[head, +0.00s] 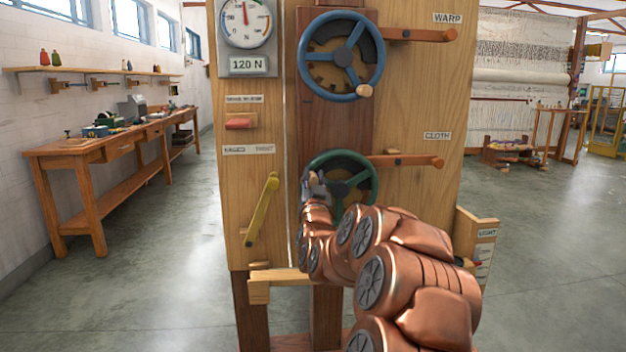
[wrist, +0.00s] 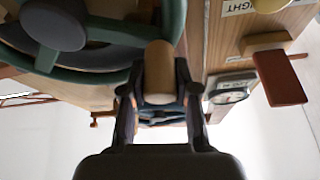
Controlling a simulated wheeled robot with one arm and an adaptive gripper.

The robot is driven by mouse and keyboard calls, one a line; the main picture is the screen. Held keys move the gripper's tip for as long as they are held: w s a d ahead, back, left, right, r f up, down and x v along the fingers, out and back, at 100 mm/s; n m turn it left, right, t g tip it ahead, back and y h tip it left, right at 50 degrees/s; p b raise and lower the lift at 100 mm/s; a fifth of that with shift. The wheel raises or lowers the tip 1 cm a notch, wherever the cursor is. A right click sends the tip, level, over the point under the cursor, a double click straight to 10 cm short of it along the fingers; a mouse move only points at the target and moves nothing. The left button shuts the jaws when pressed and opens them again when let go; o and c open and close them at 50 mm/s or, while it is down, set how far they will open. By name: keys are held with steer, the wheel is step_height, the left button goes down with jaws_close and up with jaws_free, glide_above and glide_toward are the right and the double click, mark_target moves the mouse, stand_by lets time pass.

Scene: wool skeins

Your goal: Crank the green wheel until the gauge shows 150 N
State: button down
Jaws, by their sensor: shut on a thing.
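The green wheel (head: 343,154), with a dark hub, is mounted on the wooden panel beside the CLOTH label. Its rim and hub fill the upper left of the wrist view (wrist: 100,58). My gripper (head: 317,186) is at the left side of the wheel, shut on its wooden crank handle (wrist: 159,72). The wrist view shows a finger on each side of the handle. My arm hides the lower part of the wheel in the head view. The round gauge (head: 245,22) is at the panel's upper left, needle near the top. Its display (head: 248,65) reads 120 N.
A blue wheel (head: 303,52) with a wooden knob sits above, by the WARP label. Wooden levers (head: 420,35) (head: 405,160) stick out on the right. A red lever (head: 239,124) and a yellow lever (head: 262,208) are on the left. Floor is clear around the panel.

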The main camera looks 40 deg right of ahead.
steer(key=shift+r, duration=0.1)
steer(key=shift+s+d+r+m+g, duration=0.15)
steer(key=shift+r+m+g, duration=0.2)
steer(key=shift+m, duration=0.35)
steer(key=shift+s+d+r+m+h+p, duration=0.1)
steer(key=shift+d+m+h+p, duration=0.05)
steer(key=shift+m+h+p, duration=0.2)
steer(key=c, duration=0.9)
jaws_free()
steer(key=shift+o, duration=0.2)
steer(key=shift+v, duration=3.75)
